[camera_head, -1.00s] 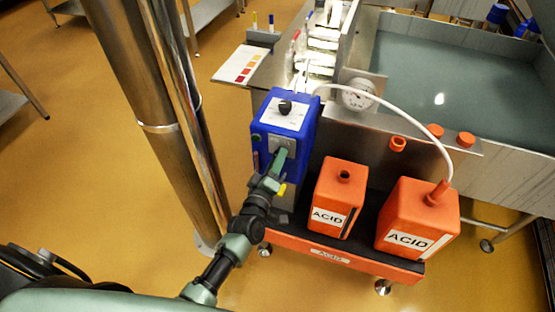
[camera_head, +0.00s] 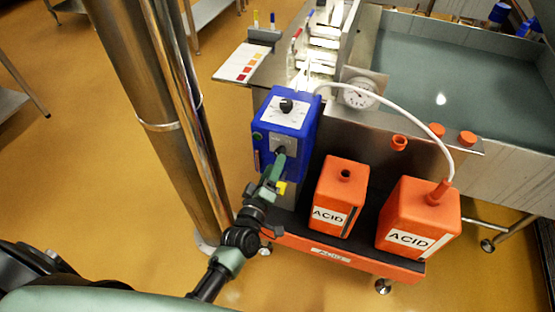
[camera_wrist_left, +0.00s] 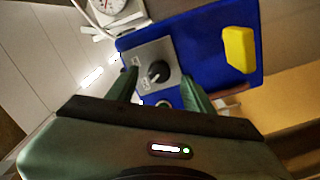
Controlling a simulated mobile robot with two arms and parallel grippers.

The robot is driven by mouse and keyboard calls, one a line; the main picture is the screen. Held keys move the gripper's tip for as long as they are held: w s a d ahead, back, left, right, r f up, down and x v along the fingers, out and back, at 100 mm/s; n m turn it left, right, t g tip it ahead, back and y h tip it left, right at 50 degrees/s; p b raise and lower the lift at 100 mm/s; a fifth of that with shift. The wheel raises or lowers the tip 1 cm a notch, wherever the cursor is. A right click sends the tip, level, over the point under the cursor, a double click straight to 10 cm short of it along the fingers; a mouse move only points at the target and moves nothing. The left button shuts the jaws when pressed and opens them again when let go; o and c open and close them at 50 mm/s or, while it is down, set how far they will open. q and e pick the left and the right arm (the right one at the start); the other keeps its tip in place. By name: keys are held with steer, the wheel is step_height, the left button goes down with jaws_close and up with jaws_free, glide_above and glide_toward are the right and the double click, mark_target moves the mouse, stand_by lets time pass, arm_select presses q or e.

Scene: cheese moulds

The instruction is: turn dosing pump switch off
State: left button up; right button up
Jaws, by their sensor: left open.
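The dosing pump (camera_head: 305,148) is a blue box on the front of an orange trolley, beside the metal vat. Its switch (camera_head: 281,149) is a dark round knob on a grey plate on the front face. The knob also shows in the left wrist view (camera_wrist_left: 157,72), on the plate between my fingers. My left gripper (camera_head: 277,165) is open in front of this face, just below the switch, with nothing in it. The fingers partly cover the front face in the head view. I cannot tell whether a finger touches the knob. My right gripper is out of view.
A black dial (camera_head: 286,105) is on the pump's top. A yellow part (camera_wrist_left: 239,48) sticks out of its blue face. Two orange acid canisters (camera_head: 340,190) (camera_head: 418,215) stand to the right; a white hose (camera_head: 410,113) arches above. A steel column (camera_head: 150,125) rises at left.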

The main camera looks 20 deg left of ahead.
arm_select(q)
steer(key=s, duration=0.4)
steer(key=shift+s+a, duration=0.1)
stand_by(0.4)
